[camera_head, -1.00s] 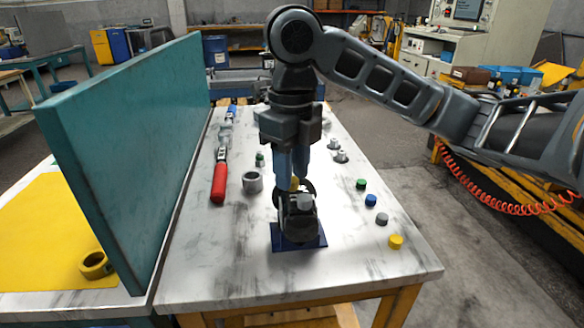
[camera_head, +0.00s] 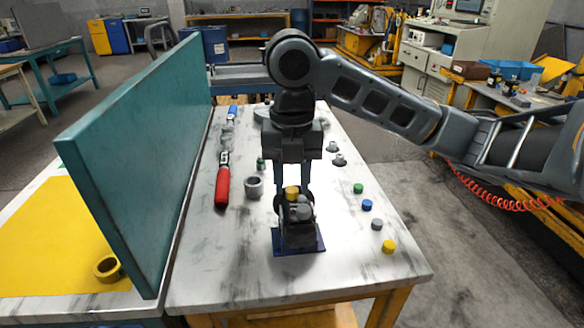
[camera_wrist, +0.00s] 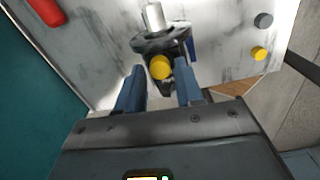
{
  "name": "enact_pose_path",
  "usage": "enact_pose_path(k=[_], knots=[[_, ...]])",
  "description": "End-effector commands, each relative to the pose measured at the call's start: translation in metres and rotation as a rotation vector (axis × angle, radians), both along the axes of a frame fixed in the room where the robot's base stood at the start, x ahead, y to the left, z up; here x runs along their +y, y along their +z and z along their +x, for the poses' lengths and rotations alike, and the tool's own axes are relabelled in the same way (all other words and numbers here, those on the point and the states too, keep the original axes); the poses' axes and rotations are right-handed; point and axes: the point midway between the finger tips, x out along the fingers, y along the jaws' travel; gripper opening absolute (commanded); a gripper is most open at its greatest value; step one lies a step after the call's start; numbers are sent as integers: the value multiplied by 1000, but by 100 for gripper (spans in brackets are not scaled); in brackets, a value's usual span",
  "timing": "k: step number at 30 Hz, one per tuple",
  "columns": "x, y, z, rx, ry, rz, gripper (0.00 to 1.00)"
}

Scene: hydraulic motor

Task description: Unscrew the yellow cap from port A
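The dark hydraulic motor (camera_head: 298,232) stands on a blue base plate (camera_head: 313,245) near the front of the table. A yellow cap (camera_head: 292,192) sits on it, beside a light grey round part (camera_head: 304,211). In the wrist view the yellow cap (camera_wrist: 160,67) shows between the tips of my open gripper (camera_wrist: 159,73), with gaps at both sides. I see no contact. The port's letter is not readable.
Loose green (camera_head: 358,188), blue (camera_head: 367,205), grey (camera_head: 377,224) and yellow (camera_head: 389,246) caps lie to the right. A grey ring (camera_head: 254,187) and a red-handled tool (camera_head: 222,187) lie left. A teal panel (camera_head: 135,160) stands along the table's left side.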

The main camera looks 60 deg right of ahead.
Motion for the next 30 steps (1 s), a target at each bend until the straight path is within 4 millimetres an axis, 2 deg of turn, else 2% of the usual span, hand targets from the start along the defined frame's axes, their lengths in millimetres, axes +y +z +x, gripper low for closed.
enact_pose_path(k=[4, 21, 30], knots=[[0, 0, 0, 1, -52, 1, 36], [0, 0, 0, 0, -49, 0, 36], [0, 0, 0, 0, -49, 0, 7]])
